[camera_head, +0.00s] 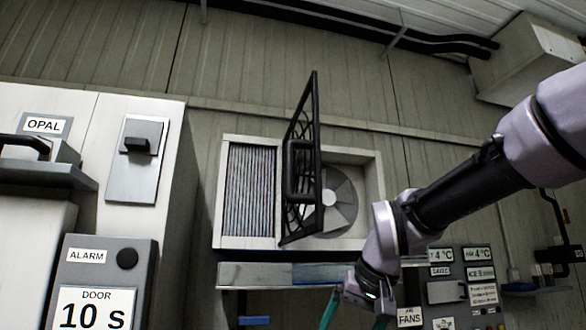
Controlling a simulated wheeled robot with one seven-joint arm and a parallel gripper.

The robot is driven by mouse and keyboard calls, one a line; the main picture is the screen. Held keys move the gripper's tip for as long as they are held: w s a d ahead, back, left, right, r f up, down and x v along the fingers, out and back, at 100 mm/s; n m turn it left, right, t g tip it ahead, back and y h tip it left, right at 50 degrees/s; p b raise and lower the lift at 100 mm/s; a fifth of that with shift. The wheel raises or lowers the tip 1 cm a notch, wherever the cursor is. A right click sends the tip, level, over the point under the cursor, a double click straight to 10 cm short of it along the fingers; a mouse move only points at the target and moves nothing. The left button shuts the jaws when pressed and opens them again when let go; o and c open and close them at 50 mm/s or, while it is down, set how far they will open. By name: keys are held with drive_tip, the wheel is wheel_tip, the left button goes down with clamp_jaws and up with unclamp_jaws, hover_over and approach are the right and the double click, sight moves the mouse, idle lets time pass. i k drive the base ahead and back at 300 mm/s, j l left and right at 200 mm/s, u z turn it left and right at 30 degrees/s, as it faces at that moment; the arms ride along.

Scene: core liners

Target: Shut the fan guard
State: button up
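The fan guard (316,120) is a black wire-grille frame with a handle (291,172) on it. It stands swung out from the wall unit, seen nearly edge-on, so it is open. Behind it the grey fan (340,203) shows in the right half of a white housing (374,180), partly hidden by the guard. My gripper (354,317) is below the housing, to the right of and lower than the guard, and touches neither. Its two teal fingers are spread apart with nothing seen between them; their tips run out of the picture at the bottom.
A ribbed filter panel (250,190) fills the housing's left half. A metal ledge (265,275) runs under it. Cabinets with an alarm box (105,285) stand at left. A control panel (465,285) is at lower right. My arm crosses the right side.

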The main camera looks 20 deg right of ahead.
sight(288, 182)
drive_tip(key=k+j, duration=0.1)
drive_tip(key=k, duration=0.35)
drive_tip(key=k+j, duration=0.15)
drive_tip(key=k, duration=0.35)
